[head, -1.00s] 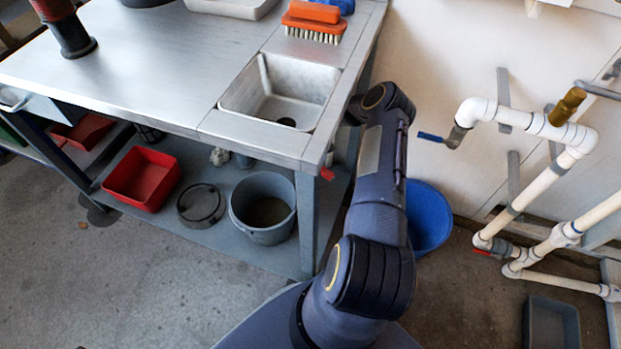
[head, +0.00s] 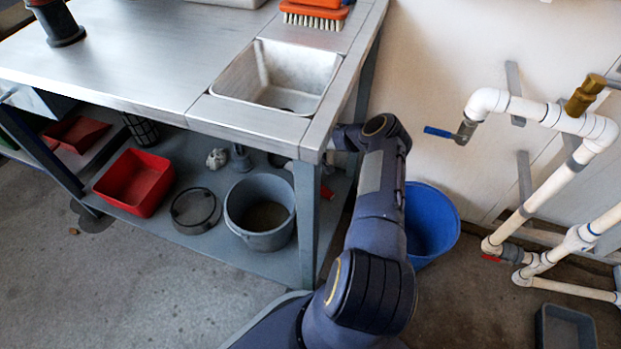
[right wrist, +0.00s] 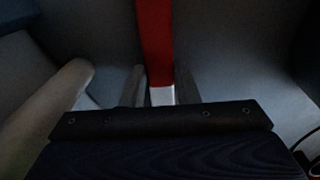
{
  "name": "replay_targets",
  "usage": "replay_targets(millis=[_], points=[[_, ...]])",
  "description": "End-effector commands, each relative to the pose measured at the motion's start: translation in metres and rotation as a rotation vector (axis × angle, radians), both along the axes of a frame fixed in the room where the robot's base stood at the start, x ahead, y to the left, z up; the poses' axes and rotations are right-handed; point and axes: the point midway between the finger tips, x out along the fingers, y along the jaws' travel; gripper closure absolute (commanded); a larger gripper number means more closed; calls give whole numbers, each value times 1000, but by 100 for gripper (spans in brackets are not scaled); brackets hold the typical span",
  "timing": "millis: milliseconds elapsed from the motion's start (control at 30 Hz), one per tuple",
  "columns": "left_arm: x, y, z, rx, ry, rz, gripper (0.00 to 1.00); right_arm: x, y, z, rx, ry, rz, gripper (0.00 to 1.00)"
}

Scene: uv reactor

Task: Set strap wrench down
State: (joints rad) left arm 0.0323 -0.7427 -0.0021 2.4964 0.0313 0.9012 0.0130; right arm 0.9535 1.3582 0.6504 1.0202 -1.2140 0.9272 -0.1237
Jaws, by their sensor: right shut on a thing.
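The strap wrench shows in the right wrist view as a red bar (right wrist: 154,40) with a pale metal end, running up out of the top of the picture. The rest of it is hidden or out of frame. My right gripper (right wrist: 157,88) is shut on this bar, with a grey finger on each side. In the head view my right arm reaches toward the bench's near right corner, and its gripper is hidden. A small red piece (head: 327,192) shows beside the bench leg; I cannot tell if it is the wrench. My left gripper is not in view.
The steel bench (head: 130,60) has a sink (head: 285,75) and a brush (head: 313,16). Its lower shelf holds a red bin (head: 134,182), a round lid (head: 195,210) and a grey bucket (head: 260,235). A blue bucket (head: 430,225) and white pipes (head: 545,190) are at the right.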

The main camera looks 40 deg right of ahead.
Motion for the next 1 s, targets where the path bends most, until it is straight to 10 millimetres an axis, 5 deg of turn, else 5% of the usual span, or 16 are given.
replay_targets(millis=[67,100,267,633,1000], points=[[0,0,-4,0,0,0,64,0,0,-3,-1,0,1,100],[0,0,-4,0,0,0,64,0,0,-4,0,1,1,70],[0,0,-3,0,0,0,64,0,0,-2,0,1,1,50],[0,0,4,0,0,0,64,0,0,5,0,-1,1,50],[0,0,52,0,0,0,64,1,-1,82,-3,-1,2,50]])
